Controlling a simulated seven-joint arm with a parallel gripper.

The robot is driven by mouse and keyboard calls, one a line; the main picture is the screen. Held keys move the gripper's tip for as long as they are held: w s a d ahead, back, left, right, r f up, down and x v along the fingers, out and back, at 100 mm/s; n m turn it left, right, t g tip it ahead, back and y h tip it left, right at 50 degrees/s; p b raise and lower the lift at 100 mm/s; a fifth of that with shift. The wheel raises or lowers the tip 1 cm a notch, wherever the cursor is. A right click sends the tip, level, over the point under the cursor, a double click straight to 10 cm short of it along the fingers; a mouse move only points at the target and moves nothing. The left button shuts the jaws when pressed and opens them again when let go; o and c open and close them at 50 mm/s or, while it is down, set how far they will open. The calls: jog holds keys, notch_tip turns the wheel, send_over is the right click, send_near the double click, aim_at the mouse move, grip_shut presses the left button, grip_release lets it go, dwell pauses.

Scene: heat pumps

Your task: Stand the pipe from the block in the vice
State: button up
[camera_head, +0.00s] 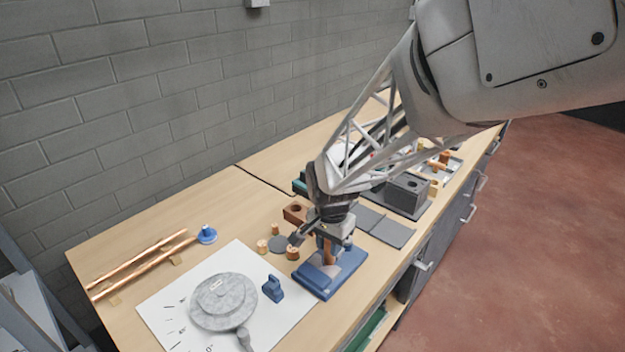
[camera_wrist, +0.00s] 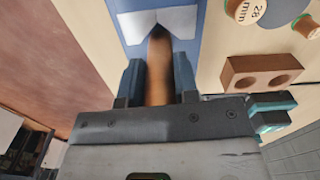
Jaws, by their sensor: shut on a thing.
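My gripper (camera_head: 331,236) is shut on a copper pipe (camera_head: 329,256), which it holds roughly upright over the blue vice (camera_head: 346,276). In the wrist view the pipe (camera_wrist: 158,72) lies between the two dark fingers of my gripper (camera_wrist: 158,62). Its far end is at the V notch of the vice's pale jaws (camera_wrist: 180,22). I cannot tell whether the pipe touches the jaws or the vice floor. The brown wooden block (camera_head: 294,212) stands behind and left of the vice; its two holes look empty in the wrist view (camera_wrist: 262,73).
Copper fittings (camera_head: 293,253) and a grey disc (camera_head: 278,244) lie left of the vice. A white sheet (camera_head: 165,310) bears a round grey tool (camera_head: 224,301) and a blue piece (camera_head: 273,289). Long copper pipes (camera_head: 140,263) lie far left. Grey plates (camera_head: 385,228) lie to the right.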

jog(key=shift+f, duration=0.55)
jog(key=o, duration=1)
jog(key=shift+r, duration=0.1)
jog(key=shift+r, duration=3.85)
jog(key=s+d+r+n+t, duration=0.1)
jog(key=s+d+r+n, duration=0.3)
jog(key=s, duration=0.6)
jog(key=s+d+r+n+t, duration=0.1)
jog(key=s+d+r+n, duration=0.3)
jog(key=s, duration=0.7)
jog(key=shift+d+r+t, duration=0.3)
jog(key=shift+d+r, duration=0.25)
jog(key=shift+d, duration=0.45)
